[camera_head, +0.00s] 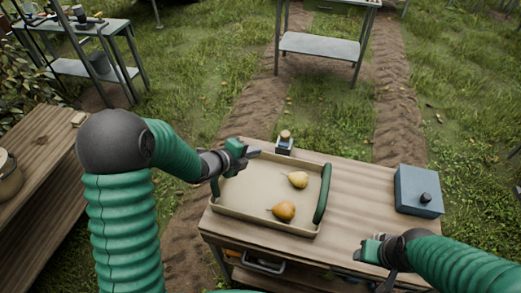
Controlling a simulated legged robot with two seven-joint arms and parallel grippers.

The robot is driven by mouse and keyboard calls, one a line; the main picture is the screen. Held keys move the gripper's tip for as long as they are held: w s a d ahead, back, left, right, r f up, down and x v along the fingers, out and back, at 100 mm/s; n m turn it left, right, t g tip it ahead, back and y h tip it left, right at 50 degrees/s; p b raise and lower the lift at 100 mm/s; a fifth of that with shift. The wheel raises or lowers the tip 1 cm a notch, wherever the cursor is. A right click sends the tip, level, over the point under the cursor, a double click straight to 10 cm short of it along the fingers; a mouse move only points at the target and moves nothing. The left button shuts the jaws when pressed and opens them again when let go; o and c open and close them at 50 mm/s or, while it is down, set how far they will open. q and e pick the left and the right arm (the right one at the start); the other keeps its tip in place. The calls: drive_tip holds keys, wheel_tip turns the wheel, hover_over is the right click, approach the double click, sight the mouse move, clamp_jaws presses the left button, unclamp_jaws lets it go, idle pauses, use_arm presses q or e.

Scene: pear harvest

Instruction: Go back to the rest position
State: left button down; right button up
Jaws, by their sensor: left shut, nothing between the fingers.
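My left arm, in green sleeving, comes in from the left. Its gripper (252,153) is shut and empty, above the far left corner of the tray. The beige tray (238,198) has dark green handles and sits on the wooden table. A yellow pear (298,179) and a browner orange pear (284,211) lie in the tray, apart from each other and from the gripper. My right gripper (366,252) is low over the table's near right part, outside the tray. Its fingers are too unclear to tell open from shut.
A blue-grey box (416,190) with a black knob stands on the table's right. A small jar-like object (285,143) stands behind the tray. A wooden bench (40,150) is at left. Metal tables (320,46) stand farther off on grass. The table between tray and box is clear.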

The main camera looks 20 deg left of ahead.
use_arm(q)
drive_tip(key=s+a+f+n+g+y, duration=0.1)
drive_tip(key=s+n+g, duration=0.3)
drive_tip(key=s+n, duration=0.7)
drive_tip(key=s+a+f+n+g+y, duration=0.1)
drive_tip(key=s+n+g+y, duration=0.3)
drive_tip(key=s+n, duration=0.8)
drive_tip(key=shift+s+a, duration=0.2)
drive_tip(key=shift+a, duration=0.05)
use_arm(e)
drive_tip(key=shift+w+a, duration=0.25)
drive_tip(key=shift+a, duration=0.25)
use_arm(q)
drive_tip(key=shift+d+r, duration=0.1)
drive_tip(key=shift+d, duration=0.05)
use_arm(e)
drive_tip(key=shift+s+d, duration=0.1)
drive_tip(key=shift+d, duration=0.1)
drive_tip(key=shift+a, duration=0.15)
